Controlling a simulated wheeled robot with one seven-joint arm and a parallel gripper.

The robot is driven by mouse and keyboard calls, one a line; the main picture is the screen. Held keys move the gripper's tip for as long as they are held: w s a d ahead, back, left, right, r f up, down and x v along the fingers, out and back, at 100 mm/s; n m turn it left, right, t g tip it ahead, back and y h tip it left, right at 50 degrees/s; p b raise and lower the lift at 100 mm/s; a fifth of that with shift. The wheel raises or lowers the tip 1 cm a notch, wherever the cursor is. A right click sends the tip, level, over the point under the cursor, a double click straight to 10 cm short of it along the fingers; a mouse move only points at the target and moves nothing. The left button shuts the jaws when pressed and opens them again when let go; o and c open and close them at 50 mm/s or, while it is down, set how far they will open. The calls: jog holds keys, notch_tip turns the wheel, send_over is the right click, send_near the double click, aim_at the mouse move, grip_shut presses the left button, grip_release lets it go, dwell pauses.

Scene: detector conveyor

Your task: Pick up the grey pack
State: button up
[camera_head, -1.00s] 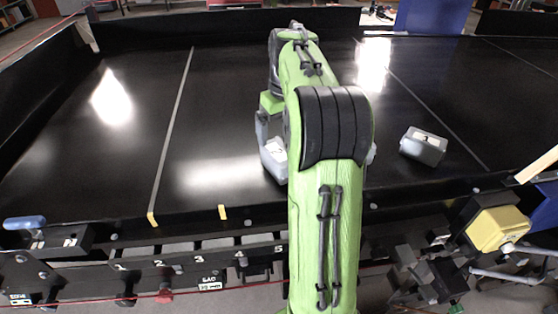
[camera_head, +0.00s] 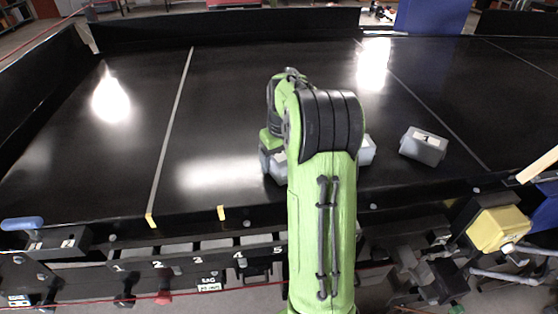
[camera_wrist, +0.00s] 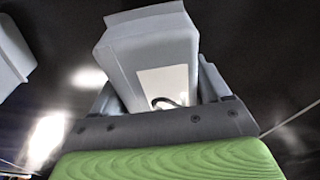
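A light grey pack (camera_wrist: 150,50) with a white label lies between the two fingers of my gripper (camera_wrist: 155,80) in the wrist view. One finger is at each side of it; the gripper looks open around the pack, and firm contact is not clear. In the head view this pack (camera_head: 278,176) shows just left of my green arm, on the black belt, partly hidden by my gripper (camera_head: 272,158). A second grey pack (camera_head: 366,151) shows partly behind the arm on the right. A third, labelled 1 (camera_head: 423,147), lies further right.
The black conveyor belt (camera_head: 120,150) is wide and clear to the left. A dark front rail (camera_head: 180,217) with numbered controls runs along the near edge. A yellow box (camera_head: 497,228) stands at the right. Part of another grey pack (camera_wrist: 12,55) shows at the wrist view's left edge.

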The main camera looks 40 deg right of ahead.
jog(key=c, duration=1)
notch_tip(320, 180, up, 10)
jog(key=shift+d+r+p, duration=0.1)
jog(key=shift+p, duration=0.25)
jog(key=shift+w, duration=0.1)
